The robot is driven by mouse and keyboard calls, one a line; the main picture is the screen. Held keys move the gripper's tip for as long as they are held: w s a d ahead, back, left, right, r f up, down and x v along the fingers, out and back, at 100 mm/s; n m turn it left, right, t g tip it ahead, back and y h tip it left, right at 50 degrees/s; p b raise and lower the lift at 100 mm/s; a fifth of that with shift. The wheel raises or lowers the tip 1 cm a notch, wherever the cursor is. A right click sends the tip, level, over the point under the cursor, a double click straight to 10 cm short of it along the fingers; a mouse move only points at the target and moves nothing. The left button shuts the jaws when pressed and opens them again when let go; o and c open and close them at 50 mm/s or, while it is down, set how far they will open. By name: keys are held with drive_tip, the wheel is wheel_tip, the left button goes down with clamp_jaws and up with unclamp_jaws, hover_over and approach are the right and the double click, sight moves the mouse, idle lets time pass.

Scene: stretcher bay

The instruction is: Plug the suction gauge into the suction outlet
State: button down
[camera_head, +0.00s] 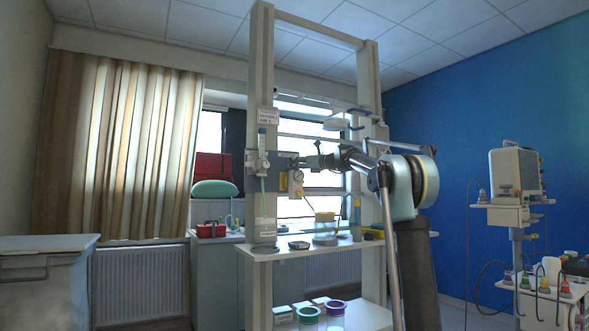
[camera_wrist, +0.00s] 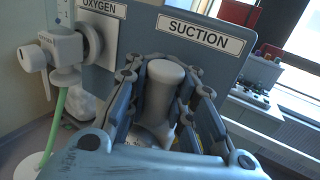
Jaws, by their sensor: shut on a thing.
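My gripper (camera_head: 305,162) is shut on the suction gauge (camera_head: 296,182), a pale yellowish body with a round dial that hangs below the fingers. In the wrist view my gripper (camera_wrist: 165,110) has its jointed fingers on both sides of the gauge's pale rounded cylinder (camera_wrist: 164,88). The blue-grey outlet panel (camera_wrist: 228,64) is directly behind it, with a SUCTION label above the held part. The suction outlet itself is hidden behind the gauge and fingers. Whether the gauge touches the panel or sits in the outlet, I cannot tell.
An oxygen flowmeter (camera_wrist: 62,50) with a green hose is plugged in left of the held gauge, close to my fingers. Below, a shelf (camera_head: 285,251) carries jars and dishes. A frame post (camera_head: 371,95) stands right of the panel. A monitor trolley (camera_head: 516,215) stands farther right.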

drive_tip(key=shift+w+a, duration=0.1)
drive_tip(key=shift+w, duration=0.05)
idle(0.6)
drive_tip(key=c, duration=0.7)
unclamp_jaws()
drive_tip(key=v, duration=0.7)
drive_tip(key=shift+d+r, duration=0.25)
drive_tip(key=shift+r, duration=0.25)
idle(1.0)
